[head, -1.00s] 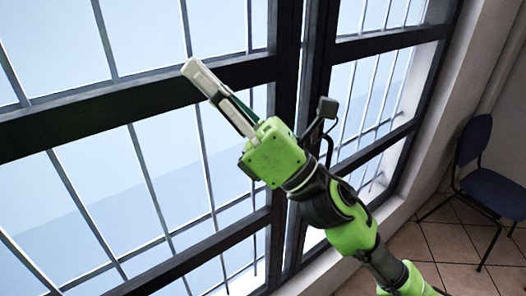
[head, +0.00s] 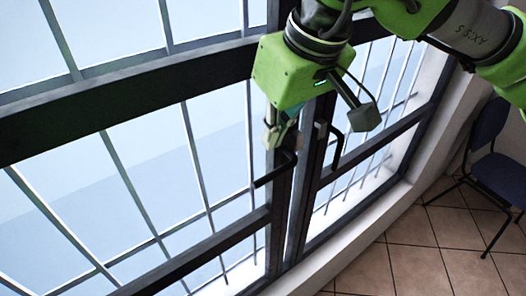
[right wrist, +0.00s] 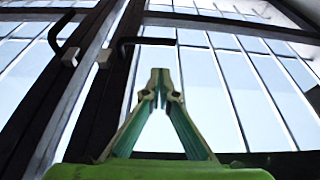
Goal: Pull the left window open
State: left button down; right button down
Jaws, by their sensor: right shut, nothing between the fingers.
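The left window (head: 130,92) has a dark frame with barred panes and looks closed against the right window (head: 375,155). Its black handle (head: 272,172) points left and slightly down in the head view. My right gripper (head: 277,138) comes in from above, fingers downward, just above this handle. In the right wrist view the gripper (right wrist: 160,80) is shut, its fingertips together and empty. There the handle (right wrist: 150,42) lies beyond the tips, with a visible gap in the picture. Contact cannot be told in the head view. My left gripper is not in view.
The right window's handle (head: 336,150) hangs downward close beside the gripper. A blue chair (head: 485,165) stands on the tiled floor (head: 415,262) at the right. A pale sill (head: 350,232) runs below the windows.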

jog(key=p+x, duration=0.3)
jog(key=x, duration=0.6)
jog(key=shift+f+p, duration=0.35)
